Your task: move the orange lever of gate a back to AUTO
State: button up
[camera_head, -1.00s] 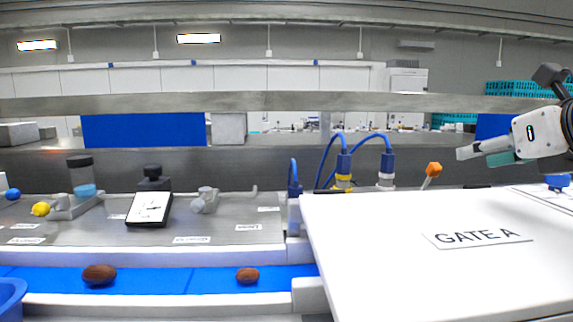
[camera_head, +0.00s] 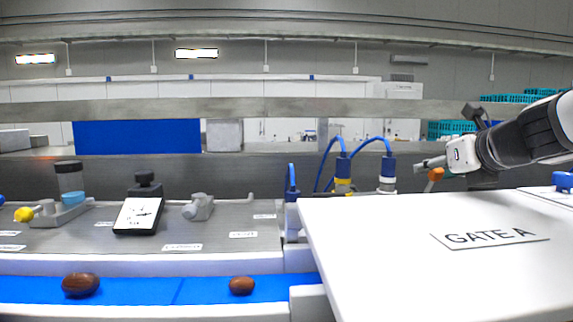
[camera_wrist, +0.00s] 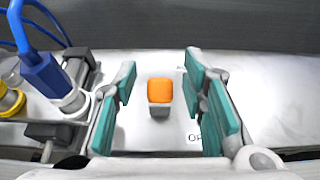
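The orange lever (camera_wrist: 160,90) of gate A stands between the spread fingers of my gripper (camera_wrist: 165,108) in the wrist view, with a clear gap to the teal pads on both sides. The gripper is open and empty. In the head view the lever's orange knob (camera_head: 435,174) shows just below my gripper (camera_head: 428,164), behind the white gate housing (camera_head: 400,240). The GATE A label (camera_head: 490,238) lies on that housing. Lettering beside the lever is partly hidden by the right finger, and the AUTO mark cannot be made out.
Two blue-cabled connectors, one yellow-ringed (camera_head: 343,175) and one white-ringed (camera_head: 387,172), stand left of the lever. A blue belt (camera_head: 205,289) carries two brown dates (camera_head: 81,284). A dark scale-like device (camera_head: 138,213) sits on the grey bench.

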grip_shut()
